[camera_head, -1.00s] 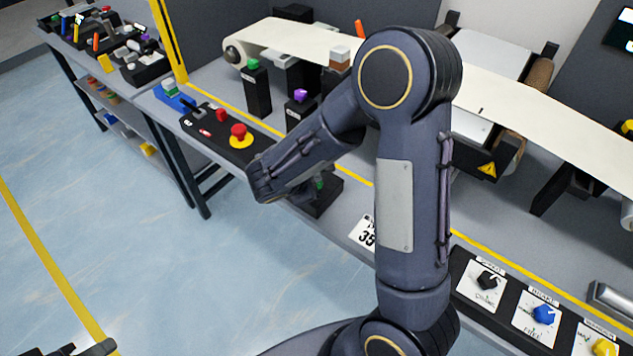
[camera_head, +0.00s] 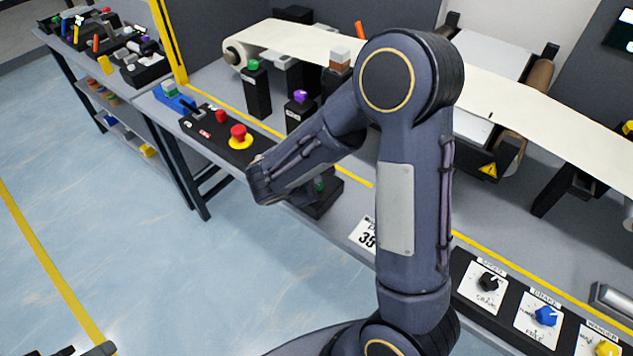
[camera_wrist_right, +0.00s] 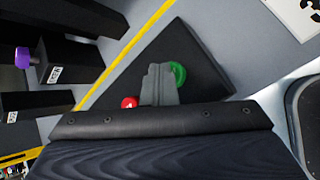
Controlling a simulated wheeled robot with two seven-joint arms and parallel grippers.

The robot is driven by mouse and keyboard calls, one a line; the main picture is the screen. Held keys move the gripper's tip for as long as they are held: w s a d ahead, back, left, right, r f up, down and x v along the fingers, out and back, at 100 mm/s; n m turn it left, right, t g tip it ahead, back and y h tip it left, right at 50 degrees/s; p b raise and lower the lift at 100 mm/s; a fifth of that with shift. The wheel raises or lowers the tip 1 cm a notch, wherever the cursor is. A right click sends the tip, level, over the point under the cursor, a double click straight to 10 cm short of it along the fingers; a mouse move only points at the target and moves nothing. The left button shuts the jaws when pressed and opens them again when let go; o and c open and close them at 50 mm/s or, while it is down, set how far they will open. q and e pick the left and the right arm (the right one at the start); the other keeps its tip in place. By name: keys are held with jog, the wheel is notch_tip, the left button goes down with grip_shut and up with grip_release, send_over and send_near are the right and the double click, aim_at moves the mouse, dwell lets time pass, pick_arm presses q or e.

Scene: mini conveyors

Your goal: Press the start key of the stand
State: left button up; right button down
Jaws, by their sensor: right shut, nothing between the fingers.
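The stand's black key box (camera_head: 328,202) sits at the table's front edge, partly behind my right arm in the head view. In the right wrist view the box (camera_wrist_right: 205,50) carries a green key (camera_wrist_right: 180,74) and a red key (camera_wrist_right: 129,102). My right gripper (camera_wrist_right: 160,72) is shut and empty. Its fingertips appear over the box between the two keys, close beside the green one and overlapping its edge in the picture. Contact cannot be told. In the head view the green key (camera_head: 319,184) shows only in part. A bit of my left gripper (camera_head: 82,350) shows at the bottom left corner.
A panel with a red mushroom button (camera_head: 239,132) lies left of my right arm. Black posts with a green top (camera_head: 253,65) and a purple top (camera_head: 300,96) stand behind. A knob panel (camera_head: 467,264) is at the lower right. A conveyor belt (camera_head: 500,95) runs along the back.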

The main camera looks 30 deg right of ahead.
jog(key=shift+r+p, duration=0.3)
jog(key=shift+r, duration=0.4)
jog(key=shift+r+p, duration=1.75)
jog(key=shift+r, duration=0.8)
